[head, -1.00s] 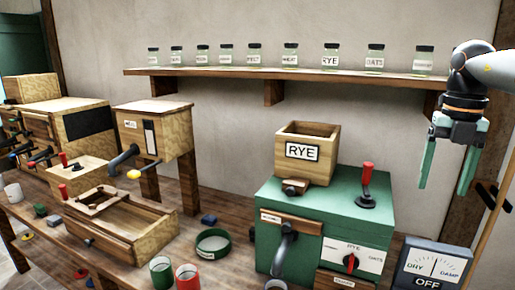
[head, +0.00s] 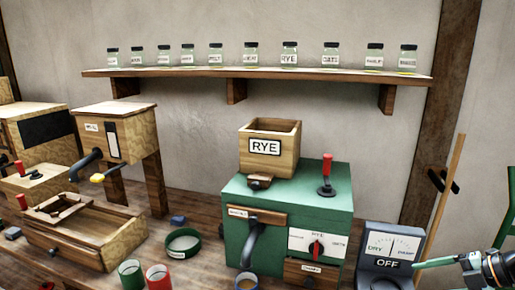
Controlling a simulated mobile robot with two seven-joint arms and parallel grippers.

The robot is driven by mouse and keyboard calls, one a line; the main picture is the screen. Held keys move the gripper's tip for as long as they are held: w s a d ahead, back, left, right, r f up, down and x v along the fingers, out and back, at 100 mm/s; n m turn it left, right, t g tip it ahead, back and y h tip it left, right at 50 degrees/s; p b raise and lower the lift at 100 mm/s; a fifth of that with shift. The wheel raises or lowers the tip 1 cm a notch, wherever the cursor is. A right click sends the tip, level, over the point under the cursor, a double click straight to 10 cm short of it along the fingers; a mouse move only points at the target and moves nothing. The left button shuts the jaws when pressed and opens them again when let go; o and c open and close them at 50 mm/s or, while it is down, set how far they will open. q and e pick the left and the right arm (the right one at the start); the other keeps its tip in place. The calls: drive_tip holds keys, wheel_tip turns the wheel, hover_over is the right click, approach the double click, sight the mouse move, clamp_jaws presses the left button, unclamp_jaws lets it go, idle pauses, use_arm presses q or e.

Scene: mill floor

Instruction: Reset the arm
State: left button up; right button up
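My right gripper (head: 438,263) is low at the right edge of the head view, in front of the dry/damp meter's right side. One green finger points left, and the dark wrist runs out of the picture. The other finger cannot be made out clearly, so its opening cannot be told. Nothing is seen held in it. My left gripper is not in view.
A green mill (head: 290,200) with a RYE hopper (head: 270,148) stands on the bench. The meter (head: 388,250) reads OFF. A pole (head: 443,195) leans on the wall right. A shelf (head: 300,76) holds several jars. A green shape (head: 507,235) shows at the right edge.

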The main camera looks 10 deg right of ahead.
drive_tip(key=s+a+f+m+t, duration=0.1)
drive_tip(key=s+f+m, duration=0.1)
drive_tip(key=f, duration=0.2)
drive_tip(key=s+a+f+m+t+h, duration=0.1)
drive_tip(key=s+a+f+m, duration=0.1)
drive_tip(key=f, duration=0.3)
drive_tip(key=s+a+f+m+t, duration=0.1)
drive_tip(key=s+f+m+t, duration=0.1)
drive_tip(key=f+m, duration=0.1)
drive_tip(key=shift+s+a+f+m+h, duration=0.15)
drive_tip(key=shift+f+h, duration=0.05)
drive_tip(key=shift+f, duration=0.2)
drive_tip(key=shift+s+a+f+m+h, duration=0.15)
drive_tip(key=shift+f+h, duration=0.05)
drive_tip(key=shift+f, duration=0.2)
drive_tip(key=s+a+f+m+h, duration=0.2)
drive_tip(key=s+a+f+m, duration=0.25)
drive_tip(key=a+f, duration=0.3)
drive_tip(key=s+a+f+m+g, duration=0.1)
drive_tip(key=a+m, duration=0.3)
drive_tip(key=a, duration=0.6)
drive_tip(key=s+a+f+m+g, duration=0.1)
drive_tip(key=s+a+f+m, duration=0.1)
drive_tip(key=a, duration=0.9)
drive_tip(key=shift+s+a+f+m, duration=0.15)
drive_tip(key=shift+s+a+m, duration=0.15)
drive_tip(key=shift+s+m, duration=0.7)
